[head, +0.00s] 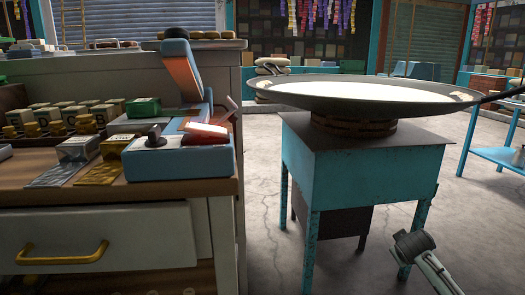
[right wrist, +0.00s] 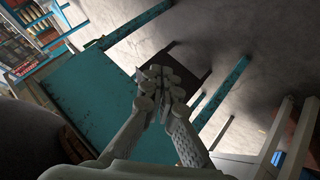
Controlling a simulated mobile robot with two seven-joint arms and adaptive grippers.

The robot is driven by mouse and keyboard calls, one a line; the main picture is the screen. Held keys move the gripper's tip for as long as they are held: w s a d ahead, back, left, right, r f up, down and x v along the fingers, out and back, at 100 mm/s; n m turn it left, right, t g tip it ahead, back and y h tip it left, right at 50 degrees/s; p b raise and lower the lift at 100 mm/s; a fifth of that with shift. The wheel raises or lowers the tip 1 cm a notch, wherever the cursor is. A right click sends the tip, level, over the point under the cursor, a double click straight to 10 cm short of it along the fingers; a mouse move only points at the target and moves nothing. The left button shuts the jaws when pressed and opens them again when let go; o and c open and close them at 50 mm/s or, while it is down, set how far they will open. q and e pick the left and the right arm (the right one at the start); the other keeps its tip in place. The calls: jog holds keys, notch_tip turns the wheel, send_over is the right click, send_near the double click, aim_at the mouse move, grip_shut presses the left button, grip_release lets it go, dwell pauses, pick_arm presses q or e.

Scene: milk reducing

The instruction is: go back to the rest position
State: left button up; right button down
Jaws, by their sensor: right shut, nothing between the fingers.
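My right gripper (right wrist: 163,80) is shut and empty in the right wrist view, its fingertips together over the teal stand and grey floor. Part of my right arm (head: 425,258) shows at the lower right of the head view, beside the stand. A wide, shallow dark pan (head: 300,103) of white milk (head: 360,90) sits on the teal stand (head: 340,180) in the head view. The stand's side also shows in the right wrist view (right wrist: 90,95). My left gripper is out of view.
A wooden counter (head: 215,190) with a blue-and-orange device (head: 180,155) and several small boxes stands at the left. A blue table (head: 500,155) is at the right edge. The grey floor (head: 263,220) between counter and stand is clear.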

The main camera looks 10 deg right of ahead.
jog(key=s+a+f+n+y, duration=0.1)
jog(key=s+a+f+y, duration=0.15)
jog(key=s+a, duration=0.35)
jog(key=s+a+f+y, duration=0.1)
jog(key=s+a+f, duration=0.35)
jog(key=a, duration=0.45)
jog(key=s+a+r+y, duration=0.3)
jog(key=s+a, duration=0.8)
jog(key=s, duration=0.4)
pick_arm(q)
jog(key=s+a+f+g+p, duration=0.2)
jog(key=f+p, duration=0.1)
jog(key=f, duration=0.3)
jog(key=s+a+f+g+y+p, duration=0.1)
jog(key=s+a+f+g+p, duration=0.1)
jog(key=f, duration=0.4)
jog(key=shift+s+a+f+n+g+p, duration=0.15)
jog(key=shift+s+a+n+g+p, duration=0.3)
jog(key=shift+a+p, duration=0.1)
pick_arm(e)
jog(key=s+d+f+g, duration=0.2)
jog(key=f, duration=0.3)
jog(key=s+d+f+m+g+h, duration=0.1)
jog(key=s+d+f+g, duration=0.1)
jog(key=f, duration=0.4)
jog(key=shift+s+d+f+g, duration=0.3)
jog(key=shift+s, duration=0.45)
